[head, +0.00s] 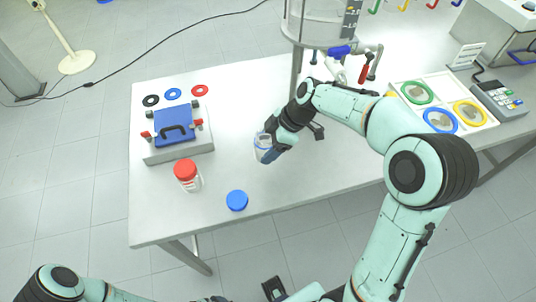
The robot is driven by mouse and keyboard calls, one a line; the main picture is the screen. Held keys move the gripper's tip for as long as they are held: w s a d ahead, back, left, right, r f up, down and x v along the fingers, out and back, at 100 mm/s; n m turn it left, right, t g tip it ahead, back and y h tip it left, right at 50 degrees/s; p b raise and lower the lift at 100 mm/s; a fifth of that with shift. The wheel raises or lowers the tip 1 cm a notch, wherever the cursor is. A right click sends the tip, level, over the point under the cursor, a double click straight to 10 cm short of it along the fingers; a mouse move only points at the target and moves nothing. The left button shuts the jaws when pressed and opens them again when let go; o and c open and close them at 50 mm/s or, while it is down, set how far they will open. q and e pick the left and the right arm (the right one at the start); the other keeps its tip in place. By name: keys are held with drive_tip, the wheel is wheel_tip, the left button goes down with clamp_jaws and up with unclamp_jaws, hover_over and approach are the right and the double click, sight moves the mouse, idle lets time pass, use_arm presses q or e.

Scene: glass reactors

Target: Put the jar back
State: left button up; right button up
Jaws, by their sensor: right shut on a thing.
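My right gripper (268,153) is shut on a clear jar with a blue-marked side (261,142), near the middle of the table. The jar looks open at the top and roughly upright; whether its base touches the table I cannot tell. A blue lid (237,200) lies apart on the table near the front edge. A white jar with a red lid (187,174) stands upright to the left. My left arm runs along the bottom edge; its gripper (273,288) is partly cut off, and its opening is unclear.
A blue-lidded box device (175,135) stands at the left, with black, blue and red rings (173,94) behind it. A glass reactor (322,20) stands at the back. A tray with coloured rings (482,129) and a scale (498,99) are at the right.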

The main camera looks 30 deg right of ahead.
wheel_tip(320, 180, down, 5)
drive_tip(key=shift+f, duration=0.1)
idle(0.3)
drive_tip(key=shift+f+b, duration=0.1)
drive_tip(key=shift+b, duration=0.25)
drive_tip(key=o, duration=1.3)
drive_tip(key=shift+r+p, duration=0.3)
drive_tip(key=shift+r, duration=0.05)
drive_tip(key=v, duration=1.1)
drive_tip(key=shift+d+r, duration=0.2)
drive_tip(key=shift+r, duration=0.1)
